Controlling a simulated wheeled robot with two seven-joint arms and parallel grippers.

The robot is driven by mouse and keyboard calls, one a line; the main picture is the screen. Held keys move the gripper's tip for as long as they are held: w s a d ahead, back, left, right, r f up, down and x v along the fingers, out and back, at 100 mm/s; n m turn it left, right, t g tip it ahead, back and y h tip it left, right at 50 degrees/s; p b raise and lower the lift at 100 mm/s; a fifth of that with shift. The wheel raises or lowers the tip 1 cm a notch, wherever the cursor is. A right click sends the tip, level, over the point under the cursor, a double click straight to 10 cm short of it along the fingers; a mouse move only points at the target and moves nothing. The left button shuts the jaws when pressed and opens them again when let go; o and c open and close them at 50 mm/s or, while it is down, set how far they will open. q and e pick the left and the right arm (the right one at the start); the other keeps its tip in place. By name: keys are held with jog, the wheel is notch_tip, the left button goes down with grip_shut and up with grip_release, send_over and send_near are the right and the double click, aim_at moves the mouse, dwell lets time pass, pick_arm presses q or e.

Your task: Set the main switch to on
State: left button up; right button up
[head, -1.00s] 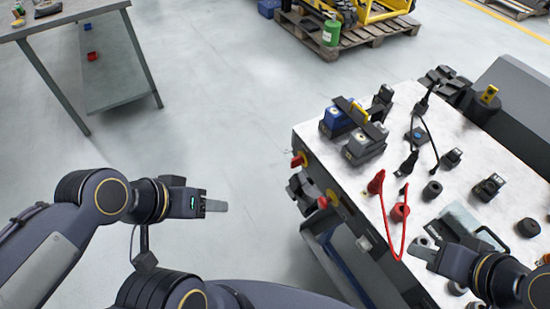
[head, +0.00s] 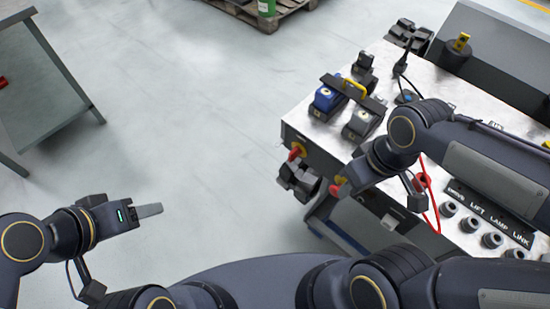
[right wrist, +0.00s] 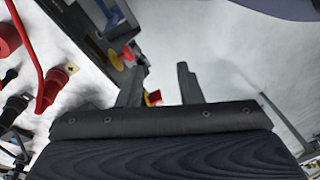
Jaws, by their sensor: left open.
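I cannot tell which is the main switch; no label is readable. My right gripper (right wrist: 160,76) has its fingers apart, and a red and yellow part (right wrist: 153,97) shows in the gap between them. I cannot tell whether they touch it. My left gripper (head: 148,210) is open and empty over the floor, far from the cart.
A red cable (head: 432,205) hangs near my right arm. Floor left of the cart is clear.

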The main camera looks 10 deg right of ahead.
jog(key=w+a+f+n+g+h+b, duration=0.1)
jog(key=w+f+n+g+h+b, duration=0.2)
jog(key=w+f+n+h, duration=0.25)
jog(key=n+t+h+b, duration=0.7)
jog(key=n+t+h, duration=0.5)
jog(key=n, duration=0.5)
send_near(290, 158)
jog(key=d+t+y, duration=0.1)
jog(key=x, duration=0.7)
jog(key=shift+w+d+r, duration=0.1)
jog(key=shift+w+d, duration=0.05)
jog(key=shift+d, duration=0.1)
grip_shut()
